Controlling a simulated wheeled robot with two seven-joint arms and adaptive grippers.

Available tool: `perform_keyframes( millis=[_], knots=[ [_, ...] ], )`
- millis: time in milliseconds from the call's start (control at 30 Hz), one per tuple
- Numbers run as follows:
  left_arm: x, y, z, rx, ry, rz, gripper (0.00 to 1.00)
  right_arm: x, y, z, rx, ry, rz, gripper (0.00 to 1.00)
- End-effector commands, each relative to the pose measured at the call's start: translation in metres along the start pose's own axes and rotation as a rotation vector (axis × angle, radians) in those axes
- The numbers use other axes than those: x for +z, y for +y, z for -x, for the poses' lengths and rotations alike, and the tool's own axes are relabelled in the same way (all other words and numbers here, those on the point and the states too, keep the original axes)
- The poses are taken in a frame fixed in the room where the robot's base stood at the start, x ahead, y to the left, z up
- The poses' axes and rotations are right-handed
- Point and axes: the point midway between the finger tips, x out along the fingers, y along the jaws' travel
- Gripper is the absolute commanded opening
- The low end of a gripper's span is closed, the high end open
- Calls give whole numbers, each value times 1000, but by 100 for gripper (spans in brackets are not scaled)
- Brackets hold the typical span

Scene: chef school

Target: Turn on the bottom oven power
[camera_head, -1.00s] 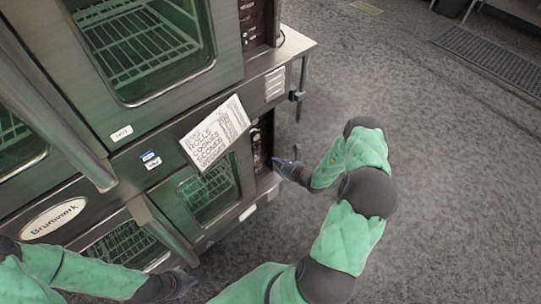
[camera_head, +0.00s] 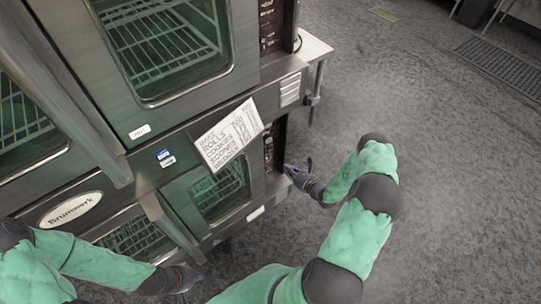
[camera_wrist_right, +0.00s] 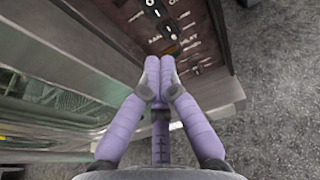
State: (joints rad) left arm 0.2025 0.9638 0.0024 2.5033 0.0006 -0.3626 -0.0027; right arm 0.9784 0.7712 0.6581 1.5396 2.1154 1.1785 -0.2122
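The bottom oven (camera_head: 180,192) is the lower of two stacked steel ovens, its doors shut. Its control panel (camera_head: 270,150) is a narrow dark strip at the right of its front, partly covered by a hanging paper sign. In the right wrist view the panel (camera_wrist_right: 150,32) shows switches and knobs with small markings. My right gripper (camera_head: 290,170) is beside the lower part of the panel; its purple fingertips (camera_wrist_right: 160,62) are together and empty, pointing at the panel. Contact cannot be told. My left gripper (camera_head: 188,277) is low in front of the lower oven doors; its fingers are unclear.
The top oven (camera_head: 165,45) stands above with a long door handle (camera_head: 75,105). The paper sign (camera_head: 228,135) hangs between the ovens. A small shelf with a tap-like fitting (camera_head: 314,90) juts out at the right.

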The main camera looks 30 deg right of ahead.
Motion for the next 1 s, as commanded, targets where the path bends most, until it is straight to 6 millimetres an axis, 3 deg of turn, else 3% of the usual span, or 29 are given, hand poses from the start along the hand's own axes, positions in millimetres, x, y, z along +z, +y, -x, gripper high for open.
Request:
perform_keyframes(
  millis=[433,1000],
  knots=[
    [0,5,13,0,0,0,0,-22,10,4,-9,-147,-5,0],
    [0,4,12,0,0,0,0,-23,11,0,-10,-160,-3,0]
  ],
)
